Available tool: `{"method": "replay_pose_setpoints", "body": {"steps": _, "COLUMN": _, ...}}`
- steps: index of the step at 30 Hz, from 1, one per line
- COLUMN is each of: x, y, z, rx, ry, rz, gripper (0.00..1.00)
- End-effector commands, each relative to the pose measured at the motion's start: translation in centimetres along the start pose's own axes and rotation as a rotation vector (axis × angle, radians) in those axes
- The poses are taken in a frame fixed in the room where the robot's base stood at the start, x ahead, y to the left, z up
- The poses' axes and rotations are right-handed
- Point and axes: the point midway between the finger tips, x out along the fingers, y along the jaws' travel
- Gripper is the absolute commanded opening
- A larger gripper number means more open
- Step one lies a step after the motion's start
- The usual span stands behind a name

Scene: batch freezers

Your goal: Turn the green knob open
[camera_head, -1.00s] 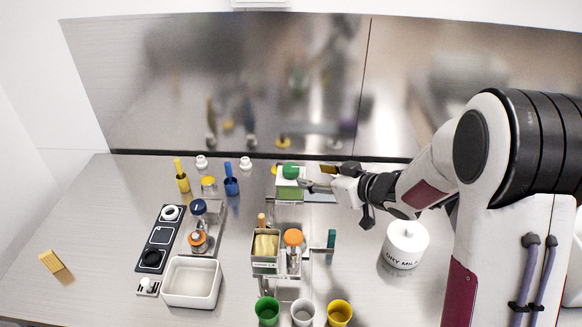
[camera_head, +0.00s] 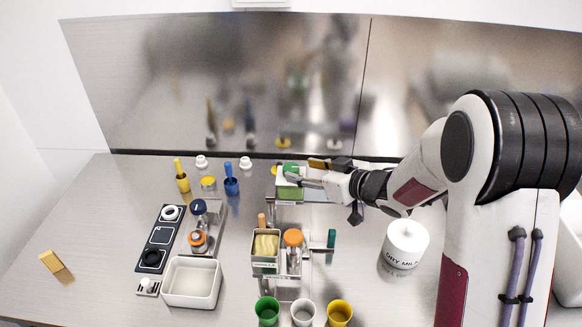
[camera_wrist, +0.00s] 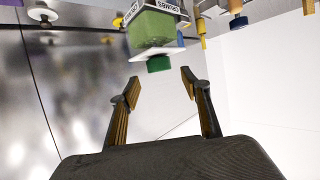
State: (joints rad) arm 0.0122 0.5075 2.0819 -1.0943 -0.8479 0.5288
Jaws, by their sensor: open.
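The green knob (camera_head: 289,168) sits on top of a clear container with green contents (camera_head: 289,191) at the back middle of the bench. In the wrist view the picture is turned over: the green knob (camera_wrist: 159,64) hangs from the white lid of the container (camera_wrist: 154,27), whose label reads "CRUMBS". My gripper (camera_head: 300,174) reaches in from the right at knob height and partly covers the knob in the head view. In the wrist view my gripper (camera_wrist: 161,78) is open, with a fingertip to either side of the knob and gaps showing; neither finger visibly touches it.
A steel backsplash (camera_head: 230,85) stands close behind. A white "DRY MILK" jar (camera_head: 405,243) is below my arm at the right.

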Motion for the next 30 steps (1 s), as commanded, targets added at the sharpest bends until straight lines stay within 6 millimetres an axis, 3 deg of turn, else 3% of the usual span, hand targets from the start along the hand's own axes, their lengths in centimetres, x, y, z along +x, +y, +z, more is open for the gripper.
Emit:
{"method": "replay_pose_setpoints", "body": {"steps": 15, "x": 5.3, "y": 0.0, "z": 0.0, "rx": 0.001, "ry": -0.001, "rz": 0.001, "gripper": 0.47}}
{"method": "replay_pose_setpoints", "body": {"steps": 29, "x": 6.0, "y": 0.0, "z": 0.0, "rx": 0.001, "ry": 0.0, "rz": 0.001, "gripper": 0.47}}
{"method": "replay_pose_setpoints", "body": {"steps": 30, "x": 6.0, "y": 0.0, "z": 0.0, "rx": 0.001, "ry": 0.0, "rz": 0.001, "gripper": 0.42}}
